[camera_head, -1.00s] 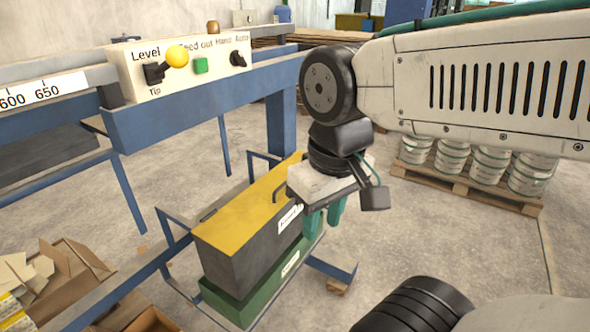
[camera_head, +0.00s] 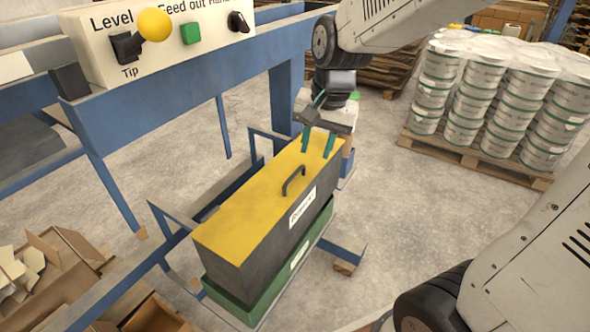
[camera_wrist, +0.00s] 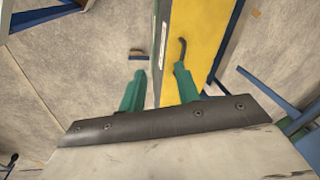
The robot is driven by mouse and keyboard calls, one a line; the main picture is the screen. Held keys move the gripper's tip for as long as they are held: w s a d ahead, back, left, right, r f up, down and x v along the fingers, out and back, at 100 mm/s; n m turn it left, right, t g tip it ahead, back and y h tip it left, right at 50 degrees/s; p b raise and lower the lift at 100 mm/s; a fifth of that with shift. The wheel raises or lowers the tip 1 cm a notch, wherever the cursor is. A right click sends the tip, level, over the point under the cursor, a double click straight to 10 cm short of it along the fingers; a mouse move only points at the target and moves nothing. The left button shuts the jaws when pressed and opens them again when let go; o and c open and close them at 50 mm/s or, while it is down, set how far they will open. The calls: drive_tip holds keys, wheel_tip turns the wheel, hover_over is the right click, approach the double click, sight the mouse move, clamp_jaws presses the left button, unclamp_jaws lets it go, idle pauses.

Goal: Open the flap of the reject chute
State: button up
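The reject chute is most likely the dark grey box (camera_head: 258,250) with a white label on its side; the label is too small to read. Its yellow flap (camera_head: 240,218) lies flat over the top, with a dark curved handle (camera_head: 293,182). My gripper (camera_head: 318,142) is at the flap's far end, fingers pointing down, apart from the handle. In the wrist view my gripper (camera_wrist: 159,69) has its two teal fingers apart with nothing between them. The handle (camera_wrist: 182,50) shows just beyond the right finger, on the yellow flap (camera_wrist: 200,25).
A green base (camera_head: 275,285) is under the box, inside a blue frame (camera_head: 345,255). A control panel (camera_head: 165,42) with a yellow knob is on the blue machine at upper left. Cardboard boxes (camera_head: 50,275) lie lower left. Stacked white pails (camera_head: 490,100) stand on a pallet; the floor between is clear.

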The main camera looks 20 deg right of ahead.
sight(292, 176)
drive_tip(key=w+f+m, duration=0.1)
drive_tip(key=w+f, duration=0.2)
drive_tip(key=f, duration=0.1)
drive_tip(key=w+a+f+m, duration=0.1)
drive_tip(key=w+f, duration=0.2)
drive_tip(key=f, duration=0.2)
drive_tip(key=w+f+m, duration=0.1)
drive_tip(key=w+f, duration=0.2)
drive_tip(key=f, duration=0.2)
drive_tip(key=shift+w+a+f+m, duration=0.15)
drive_tip(key=shift+w+m, duration=0.15)
clamp_jaws()
